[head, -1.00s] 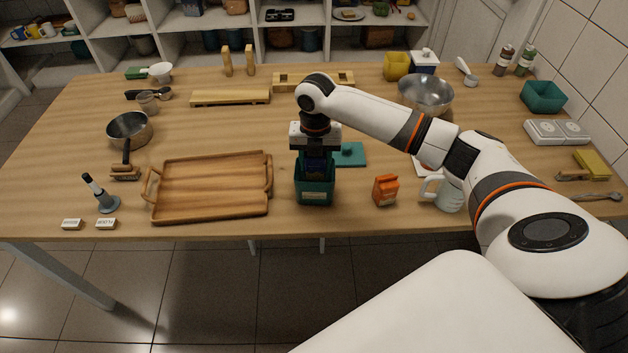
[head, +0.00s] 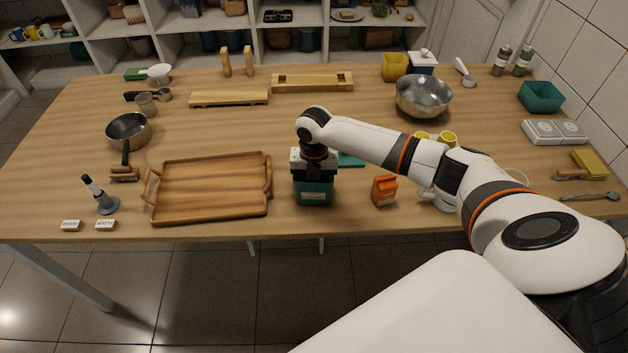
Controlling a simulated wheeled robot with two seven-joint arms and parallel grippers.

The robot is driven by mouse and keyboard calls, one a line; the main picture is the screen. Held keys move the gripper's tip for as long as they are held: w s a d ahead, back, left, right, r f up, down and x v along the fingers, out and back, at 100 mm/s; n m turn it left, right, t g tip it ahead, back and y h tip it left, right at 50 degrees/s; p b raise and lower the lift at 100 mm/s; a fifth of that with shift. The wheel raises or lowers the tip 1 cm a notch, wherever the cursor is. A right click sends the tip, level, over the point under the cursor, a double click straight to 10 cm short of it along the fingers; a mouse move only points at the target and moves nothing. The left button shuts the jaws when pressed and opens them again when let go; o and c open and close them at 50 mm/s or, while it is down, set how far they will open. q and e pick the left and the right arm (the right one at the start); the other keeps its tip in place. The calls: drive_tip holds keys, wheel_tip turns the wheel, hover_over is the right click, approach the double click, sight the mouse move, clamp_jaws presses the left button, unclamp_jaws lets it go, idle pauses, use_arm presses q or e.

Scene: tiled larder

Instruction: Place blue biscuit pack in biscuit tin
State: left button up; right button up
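The biscuit tin (head: 314,192) is an open-topped teal box near the table's front edge, right of the wooden tray. My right gripper (head: 314,172) points straight down into the tin's mouth. Its fingers are hidden inside, so I cannot see whether they are open or shut. The blue biscuit pack is out of sight now. A teal lid (head: 351,160) lies flat just behind the tin, partly covered by my arm. My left gripper is not in view.
An orange carton (head: 384,190) stands close to the tin's right, with a white mug beyond it, partly behind my arm. The wooden tray (head: 210,188) lies left. A steel bowl (head: 423,96) stands behind my arm. Bare table lies behind the tray.

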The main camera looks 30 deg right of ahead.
drive_tip(key=shift+o, duration=0.7)
drive_tip(key=shift+r, duration=0.3)
wheel_tip(320, 180, up, 12)
drive_tip(key=shift+f, duration=0.15)
